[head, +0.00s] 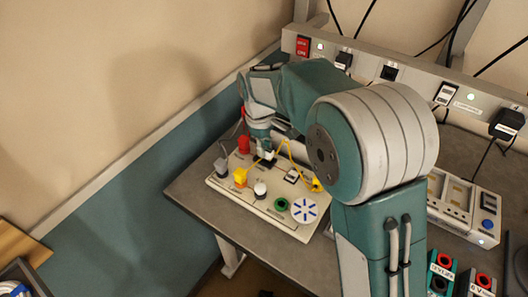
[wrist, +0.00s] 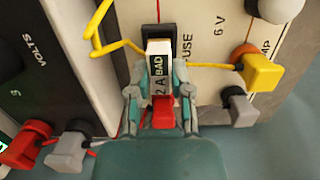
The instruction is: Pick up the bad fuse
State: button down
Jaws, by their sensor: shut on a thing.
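The bad fuse (wrist: 159,74) is a white block labelled "2 A BAD" in the wrist view. A red piece shows at its near end. Its far end is at the black fuse holder (wrist: 158,32), beside the word FUSE on the panel; I cannot tell whether it is still seated. My gripper (wrist: 162,92) is shut on the fuse, one finger on each side. In the head view my gripper (head: 264,149) is low over the white panel board (head: 228,187), and the fuse is mostly hidden there.
A yellow plug (wrist: 262,72) and grey plug (wrist: 240,107) sit right of the fuse, with a yellow wire (wrist: 97,28) to its left. Red (wrist: 25,145) and grey plugs are at lower left. A power strip (head: 390,72) runs behind; a white device (head: 463,207) stands right.

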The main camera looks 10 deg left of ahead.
jog(key=s+d+r, duration=0.6)
jog(key=s+r, duration=0.4)
jog(key=s, duration=0.2)
jog(key=shift+s+d+r, duration=0.15)
jog(key=shift+d+r, duration=0.2)
jog(key=shift+r, duration=0.05)
